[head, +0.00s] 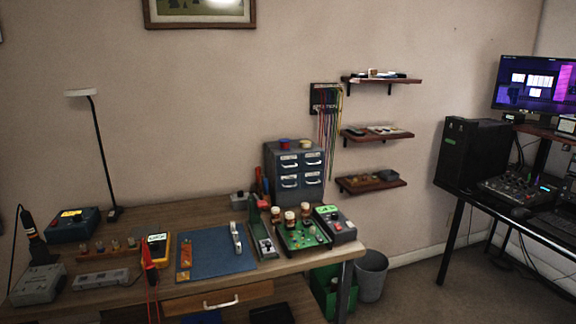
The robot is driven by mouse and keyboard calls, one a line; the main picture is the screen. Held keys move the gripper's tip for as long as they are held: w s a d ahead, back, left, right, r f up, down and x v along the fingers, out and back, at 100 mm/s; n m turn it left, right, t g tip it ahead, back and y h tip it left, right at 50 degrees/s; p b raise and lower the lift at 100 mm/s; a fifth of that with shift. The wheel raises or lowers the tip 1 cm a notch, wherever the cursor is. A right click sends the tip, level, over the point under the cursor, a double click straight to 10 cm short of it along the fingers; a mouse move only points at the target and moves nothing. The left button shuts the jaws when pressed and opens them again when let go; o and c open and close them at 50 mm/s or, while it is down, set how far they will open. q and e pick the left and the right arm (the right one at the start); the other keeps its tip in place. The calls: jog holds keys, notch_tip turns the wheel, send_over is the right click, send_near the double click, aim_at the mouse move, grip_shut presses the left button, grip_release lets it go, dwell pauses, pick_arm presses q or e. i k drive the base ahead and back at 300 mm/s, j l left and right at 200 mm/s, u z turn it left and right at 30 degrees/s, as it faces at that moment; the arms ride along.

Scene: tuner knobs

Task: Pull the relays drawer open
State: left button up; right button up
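A grey cabinet of small drawers (270,165) stands at the back right of the wooden workbench (190,215). Its drawers have light handles and labels too small to read, so I cannot tell which is the relays drawer. The drawers in its front look shut. A wooden drawer (255,291) with a pale handle (220,303) sits under the bench's front edge. Neither of my grippers is in view.
A blue mat (205,258), a green board (305,238) with brown-topped jars, a yellow meter (155,250) and a lamp (97,150) crowd the bench. Shelves (378,134) hang right of the cabinet. A grey bin (371,275) stands on the floor.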

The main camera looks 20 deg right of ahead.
aim_at(289, 163)
jog(key=i+l+z, duration=0.1)
jog(key=i+l, duration=0.2)
jog(key=l, duration=0.2)
jog(key=i+l+z, duration=0.1)
jog(key=i+l, duration=0.2)
jog(key=l, duration=0.2)
jog(key=i+l+z, duration=0.1)
jog(key=i+l, duration=0.25)
jog(key=l, duration=0.1)
